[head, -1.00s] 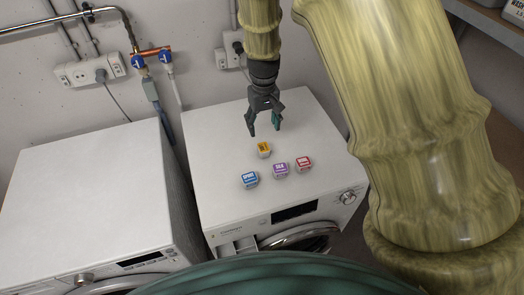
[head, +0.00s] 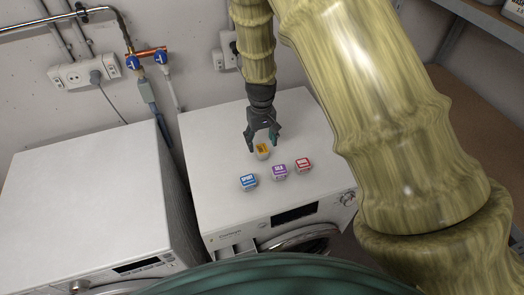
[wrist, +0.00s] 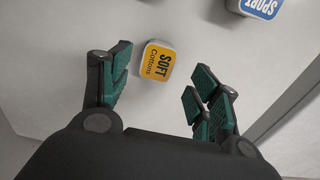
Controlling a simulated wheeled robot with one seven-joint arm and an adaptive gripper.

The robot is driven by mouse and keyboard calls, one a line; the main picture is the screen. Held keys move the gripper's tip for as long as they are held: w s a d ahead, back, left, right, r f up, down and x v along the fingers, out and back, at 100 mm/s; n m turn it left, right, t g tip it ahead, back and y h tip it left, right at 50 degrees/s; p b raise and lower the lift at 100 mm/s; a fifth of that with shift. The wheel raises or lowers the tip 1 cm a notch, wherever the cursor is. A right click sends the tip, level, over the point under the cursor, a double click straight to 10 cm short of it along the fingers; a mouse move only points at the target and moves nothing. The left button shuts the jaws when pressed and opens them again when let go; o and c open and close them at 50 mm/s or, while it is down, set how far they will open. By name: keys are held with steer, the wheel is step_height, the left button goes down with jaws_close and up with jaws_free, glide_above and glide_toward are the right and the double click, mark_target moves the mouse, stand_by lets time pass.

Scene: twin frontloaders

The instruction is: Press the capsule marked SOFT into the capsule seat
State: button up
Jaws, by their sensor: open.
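The SOFT capsule (head: 263,150) is a small cube with a yellow top. It stands on top of the right-hand machine, behind the other capsules. In the wrist view its face reads "SOFT Cottons" (wrist: 158,62). My gripper (head: 262,145) is open, with its fingertips near this capsule. In the wrist view the capsule lies between and slightly beyond the two green-padded fingers (wrist: 162,88), with a gap on each side. Nothing is held. I cannot make out the capsule seat in these frames.
Blue SPORT (head: 248,181), purple (head: 280,171) and red (head: 303,165) capsules stand in front of the SOFT capsule on the right machine's top (head: 215,150). The left machine's top (head: 85,190) is bare. Pipes and sockets line the wall behind.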

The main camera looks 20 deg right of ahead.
mark_target(262, 148)
steer(key=shift+d+f+p, duration=0.15)
steer(key=shift+f+p, duration=1)
steer(key=shift+f, duration=0.5)
steer(key=shift+f+p, duration=0.3)
steer(key=shift+f, duration=0.75)
steer(key=shift+c, duration=0.2)
steer(key=c, duration=1)
steer(key=shift+r, duration=0.15)
steer(key=shift+c, duration=0.2)
